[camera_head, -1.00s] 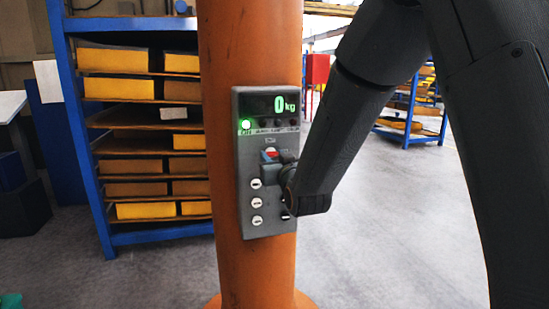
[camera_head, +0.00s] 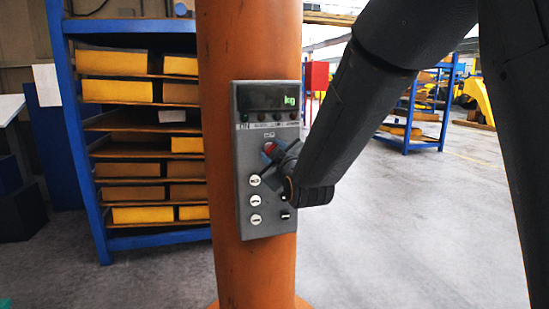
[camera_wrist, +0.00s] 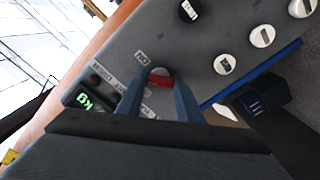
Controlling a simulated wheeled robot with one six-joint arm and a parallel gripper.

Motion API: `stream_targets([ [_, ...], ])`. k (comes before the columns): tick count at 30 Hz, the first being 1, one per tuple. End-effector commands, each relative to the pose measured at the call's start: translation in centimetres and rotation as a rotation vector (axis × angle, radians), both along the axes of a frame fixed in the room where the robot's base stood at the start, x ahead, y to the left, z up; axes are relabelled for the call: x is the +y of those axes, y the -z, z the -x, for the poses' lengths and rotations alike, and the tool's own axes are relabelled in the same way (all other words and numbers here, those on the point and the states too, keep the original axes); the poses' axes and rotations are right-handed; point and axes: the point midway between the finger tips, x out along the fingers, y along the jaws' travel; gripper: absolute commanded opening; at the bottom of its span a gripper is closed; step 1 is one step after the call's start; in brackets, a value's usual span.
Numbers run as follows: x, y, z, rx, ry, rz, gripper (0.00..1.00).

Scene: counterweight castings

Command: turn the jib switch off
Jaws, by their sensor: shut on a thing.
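The jib switch shows as a red knob (camera_head: 269,148) in the upper middle of the grey control panel (camera_head: 265,225), mounted on an orange column (camera_head: 240,40). My gripper (camera_head: 278,158) is at the panel, coming from the right and hiding part of the switch. In the wrist view, the fingers of my gripper (camera_wrist: 157,85) stand on either side of the red switch (camera_wrist: 160,79) and are shut on it. The panel's display (camera_head: 290,101) shows only "kg" in green, with no digit. The lamp above the ON label is dark.
Several white round knobs (camera_head: 255,200) sit below the switch on the panel. A blue shelf rack (camera_head: 75,110) with yellow and brown bins stands behind at left. Another blue rack (camera_head: 408,135) stands at right. The floor right of the column is clear.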

Motion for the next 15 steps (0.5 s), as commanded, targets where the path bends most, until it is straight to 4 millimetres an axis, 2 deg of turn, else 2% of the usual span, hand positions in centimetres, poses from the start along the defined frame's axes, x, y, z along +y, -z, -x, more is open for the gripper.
stream_targets([
  [15,-0.03,0.06,-0.05,-0.134,0.001,0.466,0.10],
])
